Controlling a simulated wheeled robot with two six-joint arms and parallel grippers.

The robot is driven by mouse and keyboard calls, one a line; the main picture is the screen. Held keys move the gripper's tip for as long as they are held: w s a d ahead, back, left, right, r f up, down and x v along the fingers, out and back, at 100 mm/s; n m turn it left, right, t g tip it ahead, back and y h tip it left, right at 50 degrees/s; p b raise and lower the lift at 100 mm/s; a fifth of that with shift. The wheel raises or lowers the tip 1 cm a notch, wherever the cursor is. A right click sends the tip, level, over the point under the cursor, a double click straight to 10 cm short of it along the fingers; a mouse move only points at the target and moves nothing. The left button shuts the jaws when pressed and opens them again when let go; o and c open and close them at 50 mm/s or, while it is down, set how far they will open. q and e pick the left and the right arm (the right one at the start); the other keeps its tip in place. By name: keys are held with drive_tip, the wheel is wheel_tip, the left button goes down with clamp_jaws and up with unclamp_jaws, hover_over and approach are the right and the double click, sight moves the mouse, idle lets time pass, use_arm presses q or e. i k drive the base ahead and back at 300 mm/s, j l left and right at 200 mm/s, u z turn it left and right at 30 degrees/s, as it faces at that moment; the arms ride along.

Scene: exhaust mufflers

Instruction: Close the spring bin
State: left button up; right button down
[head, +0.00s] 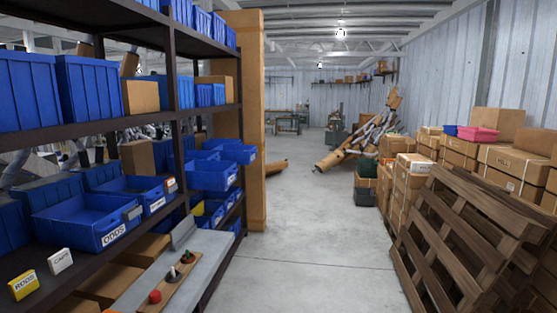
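Several blue bins stand on the dark shelving at the left in the head view. The nearest, an open-topped blue bin (75,222), has a white label that seems to read ODDS and juts toward the shelf's front edge. Behind it another blue bin (128,187) also shows a label, too small to read. Farther back, a stack of blue bins (213,178) sticks out past the shelf edge, with one upper bin (238,153) reaching farthest into the aisle. I cannot read a spring label on any bin. Neither of my grippers is in view.
A yellow box (24,284) and a white box (60,261) lie on the near shelf. A board (163,291) with small items rests on a grey ledge. Wooden pallets (465,240) lean at the right beside stacked cartons (408,188). The concrete aisle (305,240) is clear.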

sight(229, 152)
drive_tip(key=i, duration=5)
drive_tip(key=i+u, duration=0.1)
drive_tip(key=u, duration=0.9)
